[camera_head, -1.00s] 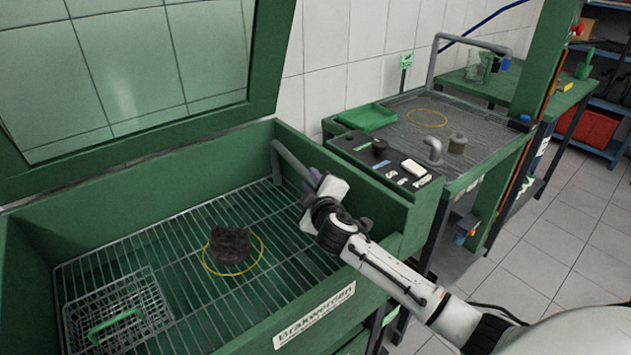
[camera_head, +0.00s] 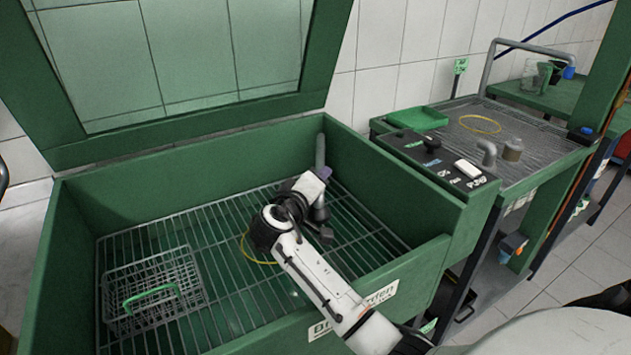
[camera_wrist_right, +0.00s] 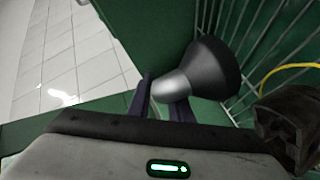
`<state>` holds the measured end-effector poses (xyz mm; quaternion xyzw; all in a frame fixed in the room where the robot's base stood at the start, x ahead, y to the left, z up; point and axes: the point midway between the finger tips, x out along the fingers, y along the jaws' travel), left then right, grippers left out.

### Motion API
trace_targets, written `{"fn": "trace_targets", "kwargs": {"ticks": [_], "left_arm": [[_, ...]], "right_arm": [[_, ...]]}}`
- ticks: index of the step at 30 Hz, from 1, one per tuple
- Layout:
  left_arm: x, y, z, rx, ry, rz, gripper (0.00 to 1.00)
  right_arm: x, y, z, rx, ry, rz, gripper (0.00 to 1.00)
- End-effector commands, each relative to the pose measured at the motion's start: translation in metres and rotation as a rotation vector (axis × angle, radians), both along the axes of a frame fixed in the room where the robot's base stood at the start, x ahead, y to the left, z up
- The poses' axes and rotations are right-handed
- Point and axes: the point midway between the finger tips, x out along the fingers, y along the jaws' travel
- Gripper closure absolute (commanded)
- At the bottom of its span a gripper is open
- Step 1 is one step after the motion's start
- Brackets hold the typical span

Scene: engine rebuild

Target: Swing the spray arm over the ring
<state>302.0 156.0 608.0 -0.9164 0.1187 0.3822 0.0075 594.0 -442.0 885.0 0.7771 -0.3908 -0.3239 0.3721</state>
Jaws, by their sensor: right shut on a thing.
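The spray arm (camera_head: 320,152) is a grey pipe at the washer's back right corner, reaching forward over the rack. Its grey nozzle (camera_wrist_right: 213,70) shows in the right wrist view, cone-shaped and dark at the wide end. My right gripper (camera_head: 323,174) is shut on the spray arm near the nozzle; its purple fingers (camera_wrist_right: 163,98) show in the wrist view. The yellow ring (camera_head: 246,250) lies on the rack to the left, partly hidden by my right arm. The dark brown lump (camera_wrist_right: 292,118) beside the ring shows in the wrist view. My left gripper is not in view.
A wire basket (camera_head: 150,290) with a green handle stands at the rack's left. Green tub walls (camera_head: 75,250) surround the rack, with a raised glass lid behind. A control panel (camera_head: 440,165) and a second bench with another yellow ring (camera_head: 480,124) are on the right.

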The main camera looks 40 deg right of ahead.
Motion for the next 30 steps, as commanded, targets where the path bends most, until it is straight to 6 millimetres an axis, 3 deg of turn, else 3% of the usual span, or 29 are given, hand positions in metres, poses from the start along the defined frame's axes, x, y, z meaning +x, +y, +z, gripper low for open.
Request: {"fn": "trace_targets", "kwargs": {"ticks": [6, 7, 9, 20, 30], "left_arm": [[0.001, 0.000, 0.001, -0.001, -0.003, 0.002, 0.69], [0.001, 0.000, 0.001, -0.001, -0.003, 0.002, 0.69], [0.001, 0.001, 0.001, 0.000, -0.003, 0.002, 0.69], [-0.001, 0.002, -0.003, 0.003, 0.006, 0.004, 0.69], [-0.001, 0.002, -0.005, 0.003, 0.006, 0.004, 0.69]], "right_arm": [[0.000, 0.000, 0.000, 0.001, 0.002, 0.000, 1.00], [0.000, 0.000, 0.000, 0.001, 0.001, 0.000, 0.80], [0.000, 0.000, 0.000, 0.001, 0.001, 0.000, 0.74], [-0.003, 0.007, 0.001, 0.001, 0.001, 0.002, 0.74], [-0.033, 0.061, 0.013, 0.004, 0.001, 0.002, 0.74]]}}
